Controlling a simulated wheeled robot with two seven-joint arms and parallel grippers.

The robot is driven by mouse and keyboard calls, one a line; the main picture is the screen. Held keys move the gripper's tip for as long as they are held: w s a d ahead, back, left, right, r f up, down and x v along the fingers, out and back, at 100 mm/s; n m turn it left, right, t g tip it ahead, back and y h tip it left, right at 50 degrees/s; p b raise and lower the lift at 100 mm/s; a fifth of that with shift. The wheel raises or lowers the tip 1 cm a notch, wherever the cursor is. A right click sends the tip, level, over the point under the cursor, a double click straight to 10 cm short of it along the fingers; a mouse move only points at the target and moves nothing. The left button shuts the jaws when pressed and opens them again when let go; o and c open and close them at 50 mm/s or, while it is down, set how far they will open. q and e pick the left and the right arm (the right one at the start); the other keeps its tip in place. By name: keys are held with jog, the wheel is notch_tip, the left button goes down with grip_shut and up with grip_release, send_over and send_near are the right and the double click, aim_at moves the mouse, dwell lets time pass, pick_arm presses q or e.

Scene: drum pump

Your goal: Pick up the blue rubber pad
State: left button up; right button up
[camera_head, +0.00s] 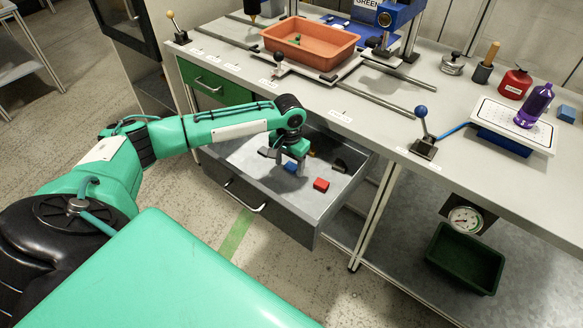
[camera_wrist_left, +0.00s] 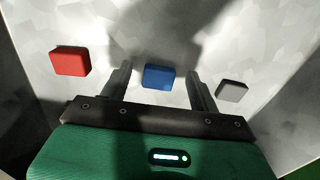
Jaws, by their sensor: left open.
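The blue rubber pad (camera_head: 291,168) lies on the floor of the open grey drawer (camera_head: 262,207). In the left wrist view the blue pad (camera_wrist_left: 160,77) shows between my two dark fingers, with a gap on each side. My left gripper (camera_head: 287,158) points down into the drawer above the pad, and its fingers (camera_wrist_left: 160,82) are open with nothing held. The height of the fingertips over the pad is hard to tell. My right gripper is not in view.
A red block (camera_head: 321,185) lies beside the pad, also in the wrist view (camera_wrist_left: 70,61). A grey block (camera_wrist_left: 232,91) lies on the other side there. A black piece (camera_head: 340,165) is near the drawer's right wall. The workbench (camera_head: 380,120) with an orange bin (camera_head: 310,47) stands above and behind.

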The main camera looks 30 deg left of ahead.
pick_arm(q)
jog(key=shift+f, duration=0.3)
jog(key=c, duration=1.1)
jog(key=shift+o, duration=0.2)
jog(key=shift+r, duration=0.15)
